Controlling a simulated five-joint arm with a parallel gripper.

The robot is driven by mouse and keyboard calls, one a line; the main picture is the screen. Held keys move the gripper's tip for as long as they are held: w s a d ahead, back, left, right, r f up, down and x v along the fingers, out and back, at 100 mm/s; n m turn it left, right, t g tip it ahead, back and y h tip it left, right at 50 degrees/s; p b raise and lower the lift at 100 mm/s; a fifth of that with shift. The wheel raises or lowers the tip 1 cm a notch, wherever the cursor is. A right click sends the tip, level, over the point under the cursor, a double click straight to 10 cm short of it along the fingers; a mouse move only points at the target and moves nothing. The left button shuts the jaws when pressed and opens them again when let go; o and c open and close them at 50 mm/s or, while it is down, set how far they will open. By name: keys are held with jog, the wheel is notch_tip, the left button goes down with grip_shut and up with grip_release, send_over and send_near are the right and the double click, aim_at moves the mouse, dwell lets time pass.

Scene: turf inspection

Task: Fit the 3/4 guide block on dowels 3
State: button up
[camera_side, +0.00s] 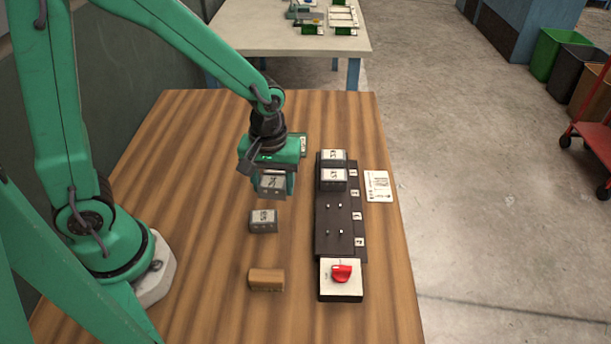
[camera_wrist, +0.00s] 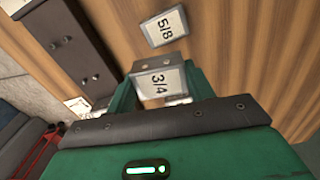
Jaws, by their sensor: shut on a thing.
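My gripper (camera_side: 272,178) is shut on the grey 3/4 guide block (camera_side: 272,186), which it holds above the wooden table, left of the dark dowel board (camera_side: 327,240). In the wrist view the 3/4 label of the held block (camera_wrist: 160,82) faces the camera between the fingers. The board has small numbered tags along its right edge, too small to read surely. Its two far places hold guide blocks (camera_side: 333,178). Its two nearer places show bare dowel pairs (camera_side: 341,205) (camera_side: 340,232). Bare dowels (camera_wrist: 88,77) also show in the wrist view.
A 5/8 block (camera_side: 263,220) stands on the table just nearer than my gripper; the wrist view shows it too (camera_wrist: 165,27). A wooden block (camera_side: 266,280) lies nearer still. Another block (camera_side: 302,143) is partly hidden behind my gripper. A red knob (camera_side: 342,272) sits at the board's near end.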

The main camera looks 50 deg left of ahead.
jog(key=s+d+r, duration=0.4)
jog(key=d, duration=0.2)
jog(key=shift+s+r, duration=0.2)
jog(key=shift+s, duration=0.05)
jog(key=shift+w, duration=0.15)
dwell(0.4)
jog(key=n, duration=0.1)
send_over(334, 208)
dwell(0.5)
jog(key=shift+f, duration=0.25)
jog(key=shift+f, duration=2.65)
jog(key=shift+f, duration=1.2)
jog(key=o, duration=1.1)
jog(key=shift+o, duration=0.2)
